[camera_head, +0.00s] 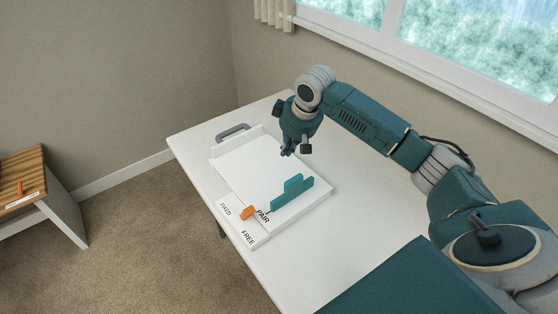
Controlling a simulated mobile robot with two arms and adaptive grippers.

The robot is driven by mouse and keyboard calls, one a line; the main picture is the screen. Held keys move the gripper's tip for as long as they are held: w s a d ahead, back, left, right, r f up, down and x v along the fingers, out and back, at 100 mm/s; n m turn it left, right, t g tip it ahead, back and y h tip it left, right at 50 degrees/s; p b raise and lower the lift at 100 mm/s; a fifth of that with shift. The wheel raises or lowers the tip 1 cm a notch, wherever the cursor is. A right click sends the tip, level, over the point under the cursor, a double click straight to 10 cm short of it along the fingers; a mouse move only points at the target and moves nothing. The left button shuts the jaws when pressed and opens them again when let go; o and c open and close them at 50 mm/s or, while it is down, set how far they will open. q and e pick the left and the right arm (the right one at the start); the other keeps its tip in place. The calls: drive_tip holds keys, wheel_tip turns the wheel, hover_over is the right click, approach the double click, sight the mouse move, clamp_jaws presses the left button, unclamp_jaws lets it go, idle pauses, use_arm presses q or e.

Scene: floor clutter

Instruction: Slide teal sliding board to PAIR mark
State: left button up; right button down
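A teal sliding board (292,192) with an upright, stepped shape stands on the white panel (250,166) on the table. The PAIR mark (263,216) is black lettering near the board's lower left end. An orange piece (248,212) sits just left of the PAIR mark. My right gripper (288,152) hangs over the panel, above and behind the teal board in the picture, apart from it. Its fingers are small and dark, and their opening is hard to make out. My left gripper is not in view.
The marks FIXED (225,209) and FREE (248,238) are on the panel's front strip. A grey handle (232,131) is at the panel's back left. The white table (330,235) is clear right of the panel. A slatted wooden bench (22,178) stands far left.

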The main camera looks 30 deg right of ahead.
sight(293, 188)
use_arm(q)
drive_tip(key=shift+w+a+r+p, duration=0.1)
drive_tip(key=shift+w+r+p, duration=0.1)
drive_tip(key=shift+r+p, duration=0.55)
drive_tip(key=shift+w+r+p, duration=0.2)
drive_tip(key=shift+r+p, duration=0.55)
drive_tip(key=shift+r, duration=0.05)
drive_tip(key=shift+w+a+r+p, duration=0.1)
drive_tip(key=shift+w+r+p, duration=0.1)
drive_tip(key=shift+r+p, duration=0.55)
use_arm(e)
wheel_tip(293, 188, down, 9)
drive_tip(key=shift+s, duration=0.45)
